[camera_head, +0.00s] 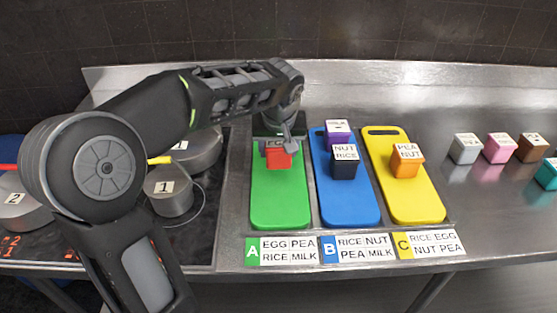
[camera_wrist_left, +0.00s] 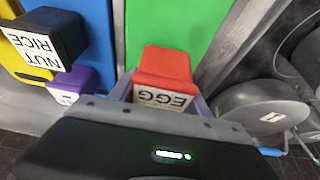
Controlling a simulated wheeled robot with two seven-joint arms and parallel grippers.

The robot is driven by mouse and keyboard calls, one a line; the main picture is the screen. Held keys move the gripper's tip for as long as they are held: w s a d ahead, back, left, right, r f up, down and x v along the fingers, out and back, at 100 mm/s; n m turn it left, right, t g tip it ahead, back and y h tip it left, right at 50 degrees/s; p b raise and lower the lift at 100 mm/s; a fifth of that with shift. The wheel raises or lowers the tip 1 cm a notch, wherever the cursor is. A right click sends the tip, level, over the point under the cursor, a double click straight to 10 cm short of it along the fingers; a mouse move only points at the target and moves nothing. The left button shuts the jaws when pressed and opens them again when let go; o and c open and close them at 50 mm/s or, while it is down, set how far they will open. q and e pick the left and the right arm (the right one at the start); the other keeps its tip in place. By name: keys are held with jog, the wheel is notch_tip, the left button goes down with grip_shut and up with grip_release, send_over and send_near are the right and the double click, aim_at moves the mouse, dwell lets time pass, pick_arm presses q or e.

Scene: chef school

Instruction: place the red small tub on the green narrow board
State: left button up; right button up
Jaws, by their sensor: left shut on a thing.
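The red small tub (camera_head: 279,158), with a white EGG label, is at the far end of the green narrow board (camera_head: 281,205). My left gripper (camera_head: 280,143) reaches in from behind and is shut on the tub. In the left wrist view the red tub (camera_wrist_left: 166,66) sits between the two fingers, with the green board (camera_wrist_left: 170,25) beyond it. I cannot tell whether the tub's base touches the board. The near part of the green board is bare. My right gripper is not in view.
The blue board (camera_head: 348,205) holds a black NUT RICE tub (camera_head: 344,163) and a purple tub (camera_head: 338,130). The yellow board (camera_head: 418,207) holds an orange PEA NUT tub (camera_head: 406,161). Grey, pink, brown and teal tubs stand at right. Pots stand left.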

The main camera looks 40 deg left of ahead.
aim_at(279, 145)
pick_arm(q)
jog(key=shift+f, duration=1.85)
jog(key=shift+f, duration=0.1)
jog(key=shift+f, duration=0.15)
jog(key=o, duration=1.6)
jog(key=shift+r, duration=0.25)
jog(key=v, duration=1.2)
jog(key=shift+b, duration=0.35)
